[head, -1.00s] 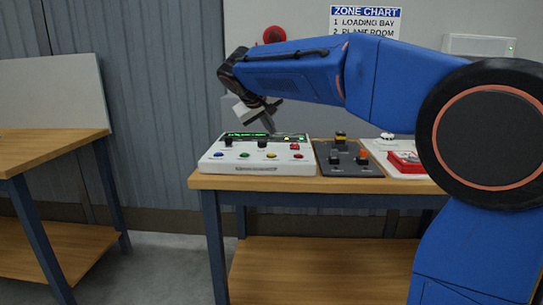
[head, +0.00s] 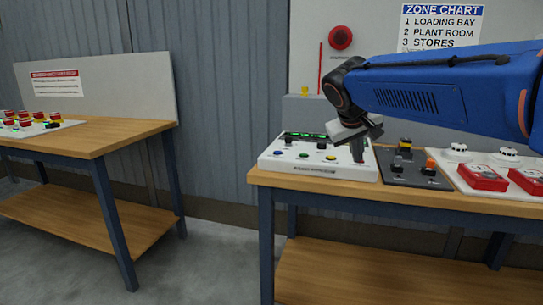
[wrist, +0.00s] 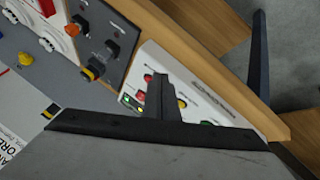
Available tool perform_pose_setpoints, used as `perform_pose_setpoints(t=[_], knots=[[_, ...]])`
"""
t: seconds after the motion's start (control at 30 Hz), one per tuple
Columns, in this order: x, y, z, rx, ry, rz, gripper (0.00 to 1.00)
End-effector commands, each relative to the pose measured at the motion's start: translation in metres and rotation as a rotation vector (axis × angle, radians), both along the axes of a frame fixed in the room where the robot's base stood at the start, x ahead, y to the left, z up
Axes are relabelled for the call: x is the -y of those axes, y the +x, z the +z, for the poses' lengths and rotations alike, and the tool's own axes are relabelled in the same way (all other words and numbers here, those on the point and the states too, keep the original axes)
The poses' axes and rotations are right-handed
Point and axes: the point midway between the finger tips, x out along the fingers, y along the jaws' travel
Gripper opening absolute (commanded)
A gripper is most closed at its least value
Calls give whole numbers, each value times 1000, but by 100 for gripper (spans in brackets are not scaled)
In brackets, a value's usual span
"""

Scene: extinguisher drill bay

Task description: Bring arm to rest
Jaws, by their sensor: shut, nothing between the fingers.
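My gripper (head: 357,152) is at the end of my blue arm, above the right part of the white control panel (head: 310,168) on the right-hand workbench. Its fingers are together, with nothing between them. In the wrist view the closed fingers (wrist: 163,98) point over the white panel (wrist: 195,90) and hide part of it. The panel has a lit green display (head: 300,135) and several coloured buttons. I cannot tell whether the fingertips touch the panel.
A dark switch board (head: 410,178) and red boxes (head: 483,177) sit right of the panel. Another bench (head: 100,135) stands left, with a board of buttons (head: 30,127). Open floor (head: 215,255) lies between the benches. A zone chart (head: 440,27) and a red round device (head: 340,38) are on the wall.

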Motion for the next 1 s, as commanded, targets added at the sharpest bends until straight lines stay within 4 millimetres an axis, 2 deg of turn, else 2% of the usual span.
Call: perform_pose_setpoints(t=[0.03, 0.3, 0.5, 0.7, 0.83, 1.0], knots=[[9, -21, -8, -11, 20, -3, 0], [33, -119, -63, -69, 136, -9, 0], [40, -190, -110, -97, 226, -16, 0], [38, -256, -162, -112, 316, -27, 0], [35, -290, -192, -117, 366, -34, 0], [30, -314, -217, -116, 407, -39, 0]])
